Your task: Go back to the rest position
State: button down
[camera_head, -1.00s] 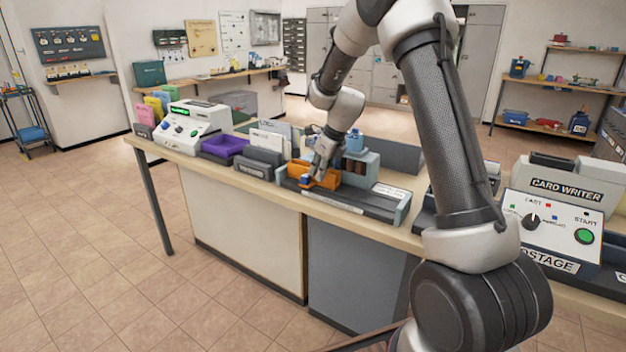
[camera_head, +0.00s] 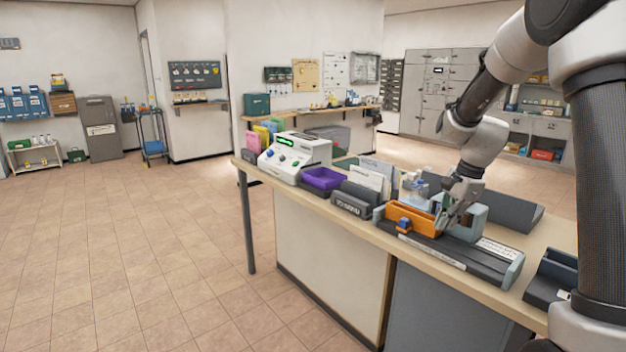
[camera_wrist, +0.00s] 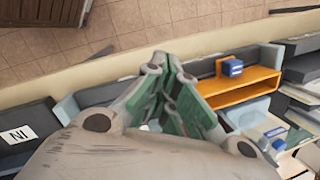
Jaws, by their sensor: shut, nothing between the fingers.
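My gripper (camera_head: 447,222) is shut and empty. In the head view it hangs over the counter at the right end of the orange tray (camera_head: 414,222), close to it; whether they touch I cannot tell. In the wrist view the green-padded fingers (camera_wrist: 166,66) meet at the tips, and the orange tray (camera_wrist: 240,88) lies to their right. A small blue block (camera_head: 404,224) sits at the tray's front; it also shows in the wrist view (camera_wrist: 232,67).
The counter (camera_head: 330,218) also carries a white machine (camera_head: 293,158), a purple tray (camera_head: 322,179), a card holder (camera_head: 352,199) and a dark grey base (camera_head: 480,255). Open tiled floor (camera_head: 130,240) lies to the left.

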jog(key=s+r+n+t, duration=0.1)
jog(key=s+r+n, duration=0.3)
jog(key=s, duration=0.5)
jog(key=s+r+n+t+h, duration=0.1)
jog(key=s+r+n, duration=0.3)
jog(key=s, duration=0.6)
jog(key=s+r+n+t+h, duration=0.1)
jog(key=s+r+n, duration=0.4)
jog(key=s+n, duration=0.3)
jog(key=shift+s+d, duration=0.3)
jog(key=shift+s, duration=0.95)
